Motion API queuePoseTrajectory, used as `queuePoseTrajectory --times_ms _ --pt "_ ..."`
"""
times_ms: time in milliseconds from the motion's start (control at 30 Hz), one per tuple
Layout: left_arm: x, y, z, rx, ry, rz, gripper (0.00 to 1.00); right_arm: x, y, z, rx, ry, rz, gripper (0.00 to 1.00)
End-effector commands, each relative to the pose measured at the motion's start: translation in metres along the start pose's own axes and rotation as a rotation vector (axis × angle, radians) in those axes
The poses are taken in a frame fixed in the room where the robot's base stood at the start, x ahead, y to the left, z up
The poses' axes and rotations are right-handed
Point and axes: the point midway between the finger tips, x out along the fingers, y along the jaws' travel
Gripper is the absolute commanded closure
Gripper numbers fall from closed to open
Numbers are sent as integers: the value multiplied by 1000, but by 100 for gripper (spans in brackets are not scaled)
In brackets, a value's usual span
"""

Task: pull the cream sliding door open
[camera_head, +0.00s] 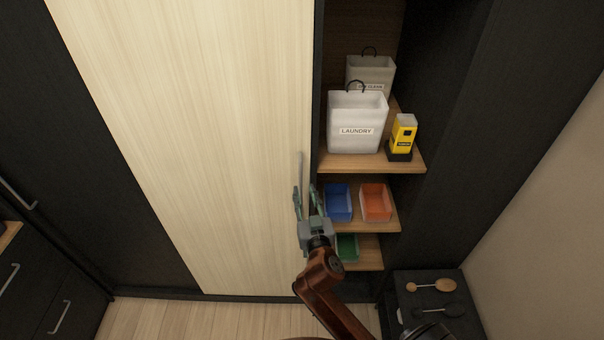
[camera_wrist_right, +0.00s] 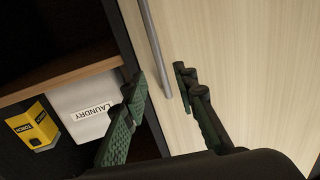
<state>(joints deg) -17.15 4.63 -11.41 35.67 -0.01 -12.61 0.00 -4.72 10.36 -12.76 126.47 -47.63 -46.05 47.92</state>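The cream sliding door (camera_head: 190,130) is a tall pale wood panel covering the left and middle of the closet; the shelves right of its edge are exposed. Its slim grey vertical bar handle (camera_head: 300,168) is near the right edge. The door (camera_wrist_right: 240,60) and handle (camera_wrist_right: 154,45) also fill the upper part of the right wrist view. My right gripper (camera_head: 305,190) is at the handle's lower end, fingers spread. In the wrist view, the handle's end lies between the fingertips of my right gripper (camera_wrist_right: 160,80), with gaps visible on both sides. My left gripper is out of view.
Right of the door, shelves hold a white laundry bin (camera_head: 356,120), another bin (camera_head: 372,72), a yellow torch box (camera_head: 402,135), and blue (camera_head: 338,203), orange (camera_head: 376,202) and green (camera_head: 347,247) trays.

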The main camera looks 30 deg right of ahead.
Motion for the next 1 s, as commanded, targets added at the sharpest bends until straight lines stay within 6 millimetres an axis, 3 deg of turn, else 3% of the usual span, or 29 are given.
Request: queuePoseTrajectory --times_ms 500,867,1000 --pt "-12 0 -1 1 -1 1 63 68 0 -3 -1 4 1 73" --pt "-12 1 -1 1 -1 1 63 75 0 -2 1 3 1 73" --pt "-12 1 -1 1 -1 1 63 75 1 -2 1 3 1 81"
